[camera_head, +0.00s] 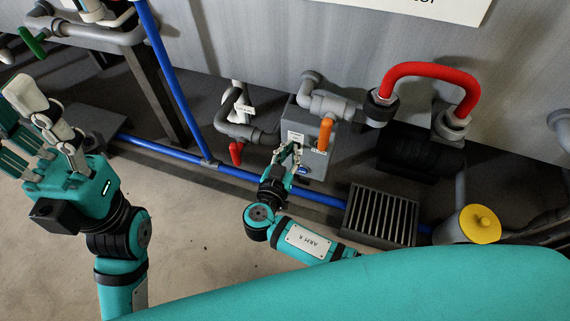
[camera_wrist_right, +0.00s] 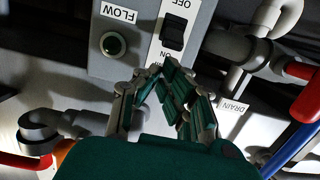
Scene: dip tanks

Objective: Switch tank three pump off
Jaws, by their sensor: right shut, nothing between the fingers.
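The grey pump box (camera_head: 300,118) stands against the tank wall in the head view. Its black rocker switch (camera_wrist_right: 174,32) is clear in the wrist view, on a white plate (camera_head: 293,138) marked OFF and ON. Which way the rocker is tipped I cannot tell. My right gripper (camera_head: 288,153) is shut and empty in front of the box. In the wrist view its fingertips (camera_wrist_right: 156,70) are by the ON label, just below the switch; whether they touch is unclear. My left gripper (camera_head: 42,125) is open and empty at the left, far from the box.
A round FLOW indicator (camera_wrist_right: 113,44) is beside the switch. An orange valve handle (camera_head: 325,134) is just right of the gripper, a red drain handle (camera_head: 236,153) to its left. A blue pipe (camera_head: 245,176) and slatted grate (camera_head: 381,216) lie low. Floor (camera_head: 190,240) is clear.

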